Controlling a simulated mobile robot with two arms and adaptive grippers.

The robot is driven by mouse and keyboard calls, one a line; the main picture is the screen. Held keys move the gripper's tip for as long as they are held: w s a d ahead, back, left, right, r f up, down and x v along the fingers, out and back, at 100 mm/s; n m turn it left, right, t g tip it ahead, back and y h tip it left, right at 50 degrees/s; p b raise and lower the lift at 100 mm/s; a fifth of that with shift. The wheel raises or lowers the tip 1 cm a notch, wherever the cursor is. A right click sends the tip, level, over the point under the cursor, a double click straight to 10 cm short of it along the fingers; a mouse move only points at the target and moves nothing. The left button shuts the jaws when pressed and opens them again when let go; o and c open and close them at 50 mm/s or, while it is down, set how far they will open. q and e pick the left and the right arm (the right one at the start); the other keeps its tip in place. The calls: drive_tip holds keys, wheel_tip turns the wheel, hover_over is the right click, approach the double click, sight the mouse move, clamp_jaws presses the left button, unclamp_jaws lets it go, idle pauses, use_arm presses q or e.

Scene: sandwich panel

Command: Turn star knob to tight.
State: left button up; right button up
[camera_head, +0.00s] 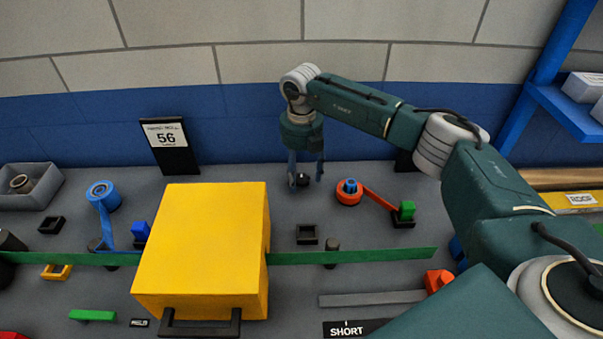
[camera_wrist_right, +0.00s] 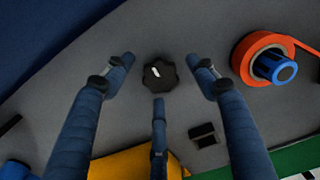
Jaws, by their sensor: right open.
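The star knob (camera_wrist_right: 160,75) is black and lobed, with a short white mark on its top. In the wrist view it lies between and just beyond the fingertips of my right gripper (camera_wrist_right: 162,80). The fingers are spread apart, and a gap shows between each of them and the knob. In the head view the right gripper (camera_head: 306,180) points down at the back of the bench, with the knob (camera_head: 302,180) dark and partly hidden behind the fingers. No label for tight is readable. My left gripper is not in view.
A yellow box (camera_head: 205,235) with a black handle stands left of the knob. A green strip (camera_head: 370,255) runs across in front. An orange ring with a blue core (camera_head: 348,190) sits close right of the gripper. A sign reading 56 (camera_head: 167,138) stands behind left.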

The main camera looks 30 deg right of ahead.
sight(302, 179)
wheel_tip(302, 179, up, 12)
idle(0.4)
drive_tip(key=shift+s+f, duration=0.1)
idle(0.4)
